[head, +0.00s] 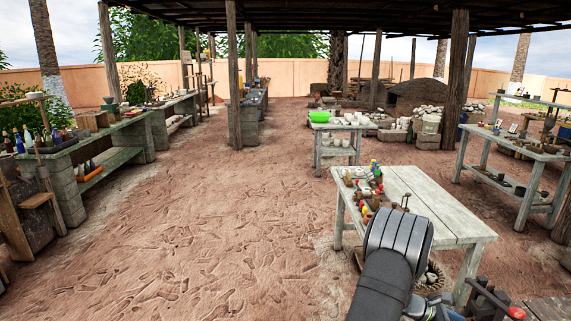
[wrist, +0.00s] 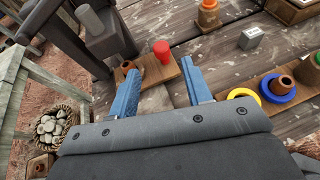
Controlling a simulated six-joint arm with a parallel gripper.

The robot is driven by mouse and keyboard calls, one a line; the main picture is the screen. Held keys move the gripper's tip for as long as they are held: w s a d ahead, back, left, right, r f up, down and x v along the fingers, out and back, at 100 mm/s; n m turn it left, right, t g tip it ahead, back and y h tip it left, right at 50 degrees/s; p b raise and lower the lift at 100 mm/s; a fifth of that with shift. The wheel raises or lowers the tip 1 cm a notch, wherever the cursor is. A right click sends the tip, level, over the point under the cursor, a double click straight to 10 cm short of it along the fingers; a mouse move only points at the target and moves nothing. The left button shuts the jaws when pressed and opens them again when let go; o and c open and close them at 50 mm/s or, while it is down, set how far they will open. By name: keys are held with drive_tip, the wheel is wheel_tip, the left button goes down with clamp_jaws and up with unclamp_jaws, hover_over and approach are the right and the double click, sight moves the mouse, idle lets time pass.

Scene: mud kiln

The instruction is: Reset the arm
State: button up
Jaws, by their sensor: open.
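My gripper (wrist: 159,67) shows in the wrist view with its two blue fingers spread apart and nothing held between them. It is above a dark wooden table (wrist: 200,46). A narrow wooden board (wrist: 178,68) lies beyond and between the fingertips, with a red cylinder (wrist: 161,47) and a small clay piece (wrist: 127,67) on it. I cannot tell how high the fingers are above the board. In the head view my dark arm comes in at the bottom right; its fingers cannot be made out there.
Coloured rings with clay pieces, including a yellow ring (wrist: 236,93) and a blue ring (wrist: 286,96), lie right of the fingers. A grey block (wrist: 250,38) stands beyond. A basket of stones (wrist: 52,128) is at left. A pale worktable (head: 440,212) stands beside my arm.

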drive_tip(key=x, duration=0.7)
drive_tip(key=shift+s+d, duration=0.1)
drive_tip(key=shift+s, duration=0.05)
drive_tip(key=a, duration=0.4)
drive_tip(key=shift+w+a+r, duration=0.25)
drive_tip(key=shift+a, duration=0.15)
drive_tip(key=v, duration=1.7)
drive_tip(key=s+d+r+m+t+y, duration=0.2)
drive_tip(key=s+d+m+y, duration=0.5)
drive_tip(key=m, duration=1.2)
drive_tip(key=shift+s+d+r+y, duration=0.35)
drive_tip(key=shift+s+r+y, duration=0.35)
drive_tip(key=shift+y, duration=0.4)
